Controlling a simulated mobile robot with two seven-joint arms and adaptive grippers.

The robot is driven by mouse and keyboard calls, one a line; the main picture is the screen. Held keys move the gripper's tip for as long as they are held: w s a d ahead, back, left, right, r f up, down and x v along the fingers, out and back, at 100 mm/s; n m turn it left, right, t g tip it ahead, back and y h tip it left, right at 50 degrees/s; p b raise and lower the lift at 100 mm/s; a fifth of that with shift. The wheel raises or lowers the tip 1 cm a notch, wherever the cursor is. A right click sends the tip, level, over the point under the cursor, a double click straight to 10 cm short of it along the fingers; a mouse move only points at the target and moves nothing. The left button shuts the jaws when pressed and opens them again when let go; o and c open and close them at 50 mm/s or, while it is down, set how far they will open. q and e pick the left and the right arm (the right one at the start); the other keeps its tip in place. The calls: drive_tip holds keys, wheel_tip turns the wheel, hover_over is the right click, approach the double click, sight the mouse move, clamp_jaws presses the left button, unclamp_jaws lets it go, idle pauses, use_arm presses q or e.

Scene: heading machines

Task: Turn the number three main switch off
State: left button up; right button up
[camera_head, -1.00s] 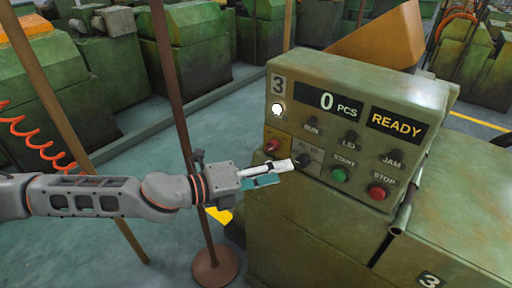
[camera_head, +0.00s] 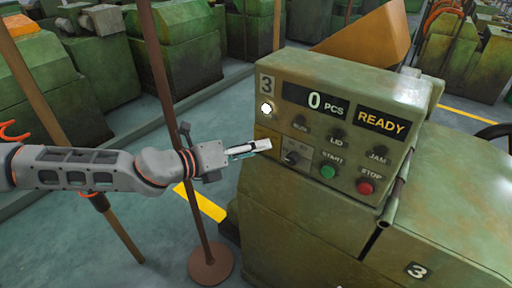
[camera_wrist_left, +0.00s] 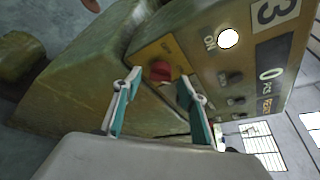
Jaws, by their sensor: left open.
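The number three machine's control box (camera_head: 335,75) stands right of centre in the head view, with a "3" plate and a lit white lamp (camera_head: 266,108). My left gripper (camera_head: 262,147) is at the left of its front panel. In the left wrist view, the red main switch knob (camera_wrist_left: 160,70) sits on a yellow plate (camera_wrist_left: 152,50). The open fingers (camera_wrist_left: 160,85) point at the panel with the knob between their tips in the picture. Contact cannot be told. In the head view the gripper hides the red knob. My right gripper is not in view.
A black selector (camera_head: 291,157), green START button (camera_head: 328,171) and red STOP button (camera_head: 365,187) lie right of the gripper. The display (camera_head: 315,101) reads 0 PCS, beside READY. A brown post (camera_head: 172,100) on a round foot stands close to my left arm.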

use_arm(q)
drive_tip(key=shift+w+d+f, duration=0.15)
drive_tip(key=shift+w+d, duration=0.15)
drive_tip(key=shift+d, duration=0.15)
drive_tip(key=c, duration=1.1)
